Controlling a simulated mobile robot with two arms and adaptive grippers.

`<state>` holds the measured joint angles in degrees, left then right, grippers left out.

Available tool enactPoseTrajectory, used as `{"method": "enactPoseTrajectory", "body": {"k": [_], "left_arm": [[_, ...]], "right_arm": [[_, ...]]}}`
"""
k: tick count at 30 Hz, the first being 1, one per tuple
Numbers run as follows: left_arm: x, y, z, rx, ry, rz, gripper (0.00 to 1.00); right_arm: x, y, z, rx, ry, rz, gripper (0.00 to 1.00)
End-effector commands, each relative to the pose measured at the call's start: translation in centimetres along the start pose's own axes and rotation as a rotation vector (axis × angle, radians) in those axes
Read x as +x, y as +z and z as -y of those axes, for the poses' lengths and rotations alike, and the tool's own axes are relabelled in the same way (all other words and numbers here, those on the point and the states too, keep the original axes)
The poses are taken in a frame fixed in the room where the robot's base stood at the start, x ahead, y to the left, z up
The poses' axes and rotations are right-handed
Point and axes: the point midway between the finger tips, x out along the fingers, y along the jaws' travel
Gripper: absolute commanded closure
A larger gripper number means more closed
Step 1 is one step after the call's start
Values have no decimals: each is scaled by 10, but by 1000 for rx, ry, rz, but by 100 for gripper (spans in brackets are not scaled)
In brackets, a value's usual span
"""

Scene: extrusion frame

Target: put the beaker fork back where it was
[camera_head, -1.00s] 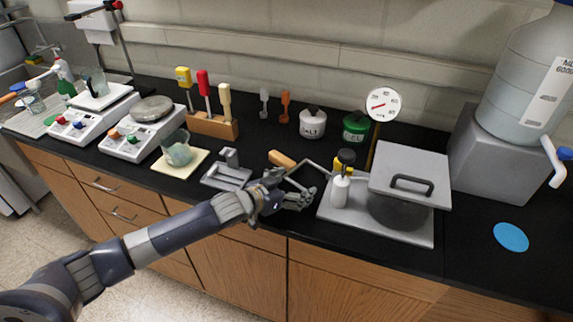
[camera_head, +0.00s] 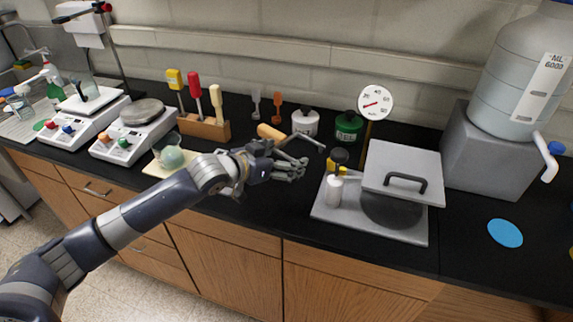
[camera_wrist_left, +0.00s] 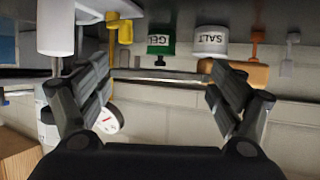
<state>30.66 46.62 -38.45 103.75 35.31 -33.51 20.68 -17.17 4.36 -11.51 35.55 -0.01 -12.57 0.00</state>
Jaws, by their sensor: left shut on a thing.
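The beaker fork has a wooden handle (camera_head: 271,132) and a thin bent metal rod (camera_head: 309,141). My left gripper (camera_head: 297,168) is shut on it above the black counter, in front of the salt and gel jars. In the left wrist view the rod (camera_wrist_left: 160,75) crosses between my left fingers, with the wooden handle (camera_wrist_left: 246,73) at right. My forearm and hand hide the grey metal holder that stood on the counter earlier. My right gripper is in neither view.
Salt (camera_head: 305,122) and gel (camera_head: 349,127) jars stand behind. A beaker (camera_head: 170,152) on a pad is left. Counter front is clear.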

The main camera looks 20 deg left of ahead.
Motion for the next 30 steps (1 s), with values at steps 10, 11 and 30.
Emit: {"method": "enactPoseTrajectory", "body": {"k": [10, 11, 30], "left_arm": [[1, 12, 39, -5, -2, -5, 44], [1, 12, 40, -6, -2, -6, 44], [21, 62, 44, -4, -4, -9, 44]], "right_arm": [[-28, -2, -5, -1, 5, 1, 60], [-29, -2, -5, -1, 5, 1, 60], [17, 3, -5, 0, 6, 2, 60]]}}
